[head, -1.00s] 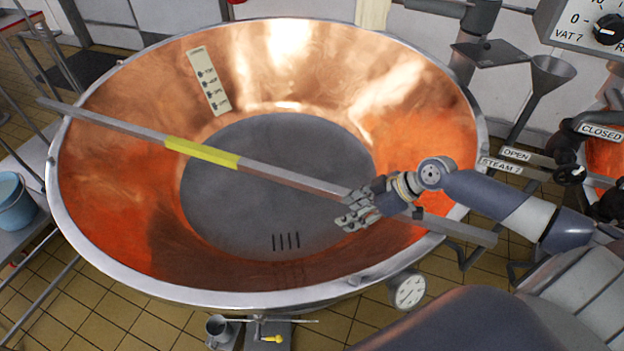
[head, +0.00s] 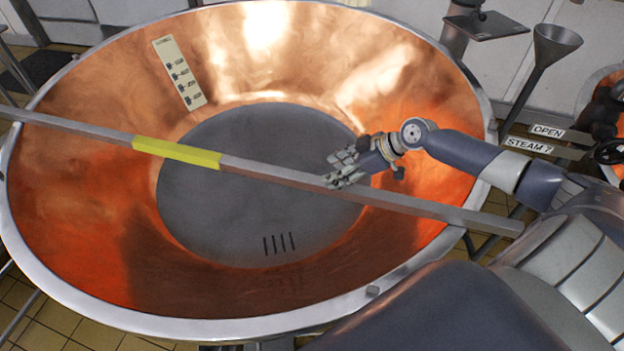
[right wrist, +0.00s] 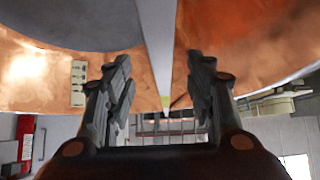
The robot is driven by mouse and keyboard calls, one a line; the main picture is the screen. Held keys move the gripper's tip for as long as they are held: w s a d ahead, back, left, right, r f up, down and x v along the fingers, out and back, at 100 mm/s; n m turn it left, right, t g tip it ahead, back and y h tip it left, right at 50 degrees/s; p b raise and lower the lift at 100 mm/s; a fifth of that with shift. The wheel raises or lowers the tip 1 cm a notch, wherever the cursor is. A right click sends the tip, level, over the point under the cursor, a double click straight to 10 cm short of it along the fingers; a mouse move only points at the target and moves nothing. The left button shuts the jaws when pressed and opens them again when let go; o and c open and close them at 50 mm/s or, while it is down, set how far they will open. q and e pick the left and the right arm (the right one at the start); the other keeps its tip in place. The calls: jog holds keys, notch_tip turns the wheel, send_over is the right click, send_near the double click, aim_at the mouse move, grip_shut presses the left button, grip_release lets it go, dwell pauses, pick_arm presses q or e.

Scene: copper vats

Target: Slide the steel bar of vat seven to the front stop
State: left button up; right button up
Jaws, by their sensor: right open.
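The long steel bar (head: 420,206) lies across the top of the copper vat (head: 80,210), resting over its rim at the right. A yellow band (head: 177,153) marks the bar left of its middle. My right gripper (head: 338,175) is above the vat at the bar's far side, right of the band. In the right wrist view the open fingers (right wrist: 161,68) stand on either side of the bar (right wrist: 158,45); contact cannot be told. My left gripper is out of view.
A "STEAM 7" sign (head: 529,146) and an "OPEN" sign (head: 547,131) are right of the vat. A steel funnel (head: 556,42) stands behind them. Another copper vat (head: 607,80) shows at the right edge. A marked strip (head: 180,72) is on the inner wall.

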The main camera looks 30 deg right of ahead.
aim_at(315, 180)
jog(key=p+x, duration=0.1)
jog(key=x, duration=0.8)
jog(key=shift+s+r, duration=0.1)
grip_shut()
